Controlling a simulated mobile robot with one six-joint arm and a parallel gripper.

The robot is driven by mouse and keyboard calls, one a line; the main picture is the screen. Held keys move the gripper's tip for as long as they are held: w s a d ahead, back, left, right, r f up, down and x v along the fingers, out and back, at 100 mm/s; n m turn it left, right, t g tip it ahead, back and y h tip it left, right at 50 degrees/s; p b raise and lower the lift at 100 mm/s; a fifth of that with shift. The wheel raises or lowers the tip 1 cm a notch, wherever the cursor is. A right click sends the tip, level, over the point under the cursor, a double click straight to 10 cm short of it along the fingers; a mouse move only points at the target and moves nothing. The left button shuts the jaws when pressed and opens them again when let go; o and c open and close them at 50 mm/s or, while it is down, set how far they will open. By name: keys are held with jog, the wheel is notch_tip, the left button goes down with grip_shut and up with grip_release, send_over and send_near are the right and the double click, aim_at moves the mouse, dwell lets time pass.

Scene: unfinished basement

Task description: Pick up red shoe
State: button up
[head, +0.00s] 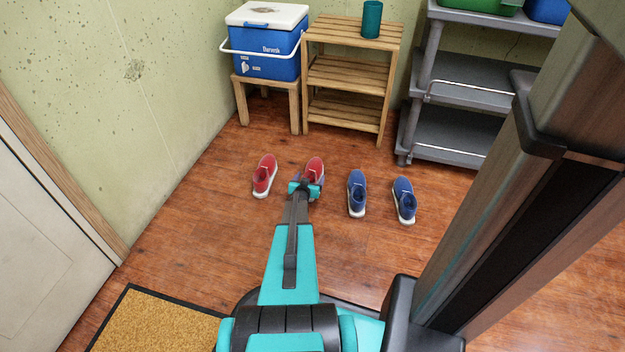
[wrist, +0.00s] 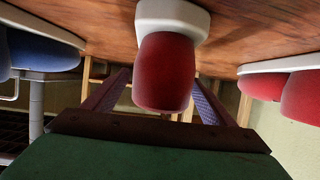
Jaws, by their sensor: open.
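Two red shoes with white soles stand on the wooden floor in the head view, the left red shoe (head: 264,176) and the right red shoe (head: 314,168). My gripper (head: 307,186) is at the near end of the right red shoe and hides part of it. In the wrist view, which looks upside down, the right red shoe (wrist: 165,72) fills the middle, between my two open fingers. I cannot tell whether the fingers touch it. The left red shoe (wrist: 300,95) shows at the right edge, outside the fingers.
Two blue shoes, one nearer (head: 357,193) and one farther right (head: 404,199), stand to the right. Behind are a cooler (head: 262,50) on a wooden stool (head: 266,90), a wooden shelf (head: 352,72) and a grey shelf (head: 450,135). A doormat (head: 150,325) lies front left.

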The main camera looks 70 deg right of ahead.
jog(key=shift+x, duration=0.85)
jog(key=shift+r, duration=0.1)
jog(key=c, duration=1.3)
